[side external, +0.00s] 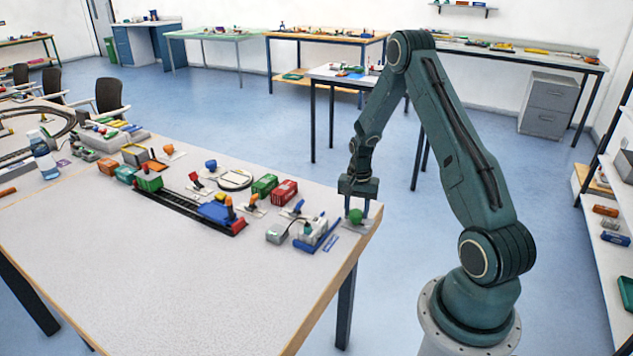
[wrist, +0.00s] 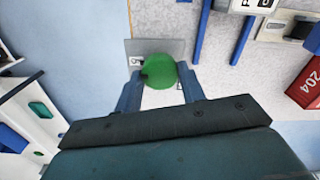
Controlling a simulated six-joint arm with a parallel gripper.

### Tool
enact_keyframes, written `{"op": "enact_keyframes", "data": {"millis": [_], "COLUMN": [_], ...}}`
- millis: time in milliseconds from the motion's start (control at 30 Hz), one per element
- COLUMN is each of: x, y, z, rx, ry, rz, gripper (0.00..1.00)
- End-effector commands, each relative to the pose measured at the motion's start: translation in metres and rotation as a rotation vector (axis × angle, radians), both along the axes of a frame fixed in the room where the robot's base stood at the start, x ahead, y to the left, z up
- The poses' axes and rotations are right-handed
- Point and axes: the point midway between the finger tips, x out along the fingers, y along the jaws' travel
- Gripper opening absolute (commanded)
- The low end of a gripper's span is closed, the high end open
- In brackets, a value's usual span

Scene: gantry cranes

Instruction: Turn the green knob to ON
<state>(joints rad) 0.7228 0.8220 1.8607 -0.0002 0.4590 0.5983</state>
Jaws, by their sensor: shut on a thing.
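The green knob (side external: 355,216) is round and stands on a small grey plate near the right corner of the table. In the wrist view the green knob (wrist: 158,71) sits between the two blue fingers, on its grey plate (wrist: 140,46). My gripper (side external: 357,213) points down over the plate and is shut on the knob, with a finger on either side. Small dark marks show on the plate beside the knob, but they are too small to read.
Left of the knob are a blue rack (side external: 318,237) and a grey box (side external: 277,233). Red (side external: 284,192) and green (side external: 265,185) containers and a track (side external: 180,205) lie farther left. The table's front area is clear. The table edge runs close beside the knob.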

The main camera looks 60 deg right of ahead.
Motion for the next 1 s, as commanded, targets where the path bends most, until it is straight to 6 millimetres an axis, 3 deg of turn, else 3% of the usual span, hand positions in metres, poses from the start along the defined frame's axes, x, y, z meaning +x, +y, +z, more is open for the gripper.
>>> {"op": "enact_keyframes", "data": {"millis": [333, 367, 467, 1000], "x": [0.0005, 0.0005, 0.0003, 0.0004], "y": [-0.0006, -0.0006, -0.0005, -0.0005], "z": [0.0000, 0.0000, 0.0000, 0.0094], "rx": [-0.002, -0.002, -0.002, -0.002], "ry": [-0.001, -0.001, -0.001, -0.001], "rz": [-0.006, -0.006, -0.005, -0.004], "gripper": [0.17, 0.43, 0.61, 0.61]}}
